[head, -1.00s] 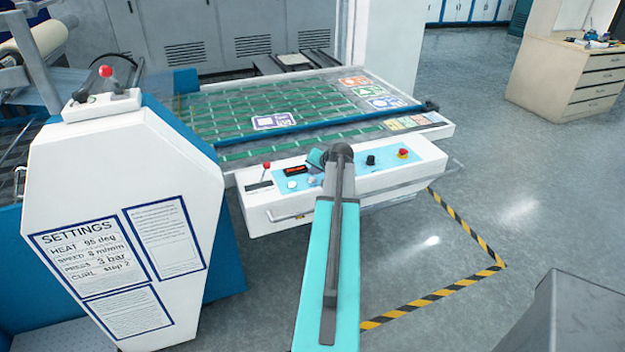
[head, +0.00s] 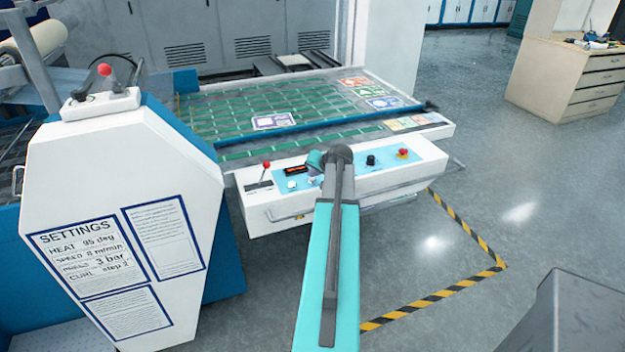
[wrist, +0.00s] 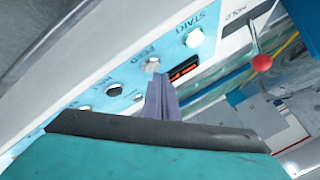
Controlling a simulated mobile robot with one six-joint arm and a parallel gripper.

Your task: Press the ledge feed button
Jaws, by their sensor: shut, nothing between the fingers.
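The ledge control panel (head: 385,177) is a white box with a light blue face at the front of the machine's table. In the wrist view, the round pale feed button (wrist: 153,65) sits under the printed word FEED. My gripper (wrist: 159,82) is shut and empty, its grey-purple fingertips right by the lower edge of that button. I cannot tell whether they touch it. The white START button (wrist: 195,38) is up and right of it, and a lit red display (wrist: 183,70) is close on the right.
A red-knobbed lever (wrist: 262,62) marked HOLD stands on the panel right of START in the wrist view. A black knob (head: 371,160) and a red button (head: 403,153) are right of my arm. A white settings cabinet (head: 120,210) stands at left.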

